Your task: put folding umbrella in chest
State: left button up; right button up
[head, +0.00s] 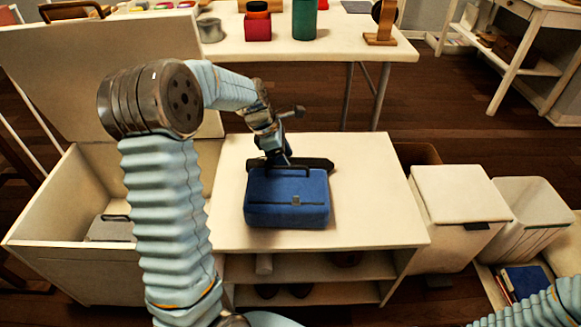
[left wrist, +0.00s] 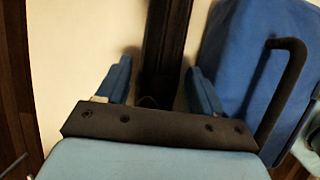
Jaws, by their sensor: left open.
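The folding umbrella looks like the dark, long object (head: 318,163) lying on the white low table, just behind a blue case. My left gripper (head: 280,158) is over it, at the case's far edge. In the left wrist view the dark umbrella (left wrist: 167,40) runs between the two spread blue fingers (left wrist: 158,75), with gaps on both sides. The gripper is open. The chest (head: 75,265) is the white box at the left, its lid (head: 60,60) raised. My left arm hides part of the chest. My right gripper is out of view.
The blue case (head: 287,200) stands close to the gripper; its handle (left wrist: 285,90) shows right of the fingers. A grey item (head: 108,228) lies inside the chest. The low table (head: 375,215) is bare at right. White bins (head: 450,215) stand right of it.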

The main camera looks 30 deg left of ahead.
pick_arm(q)
jog(key=shift+x, duration=1.05)
jog(key=shift+c, duration=0.3)
jog(key=c, duration=1)
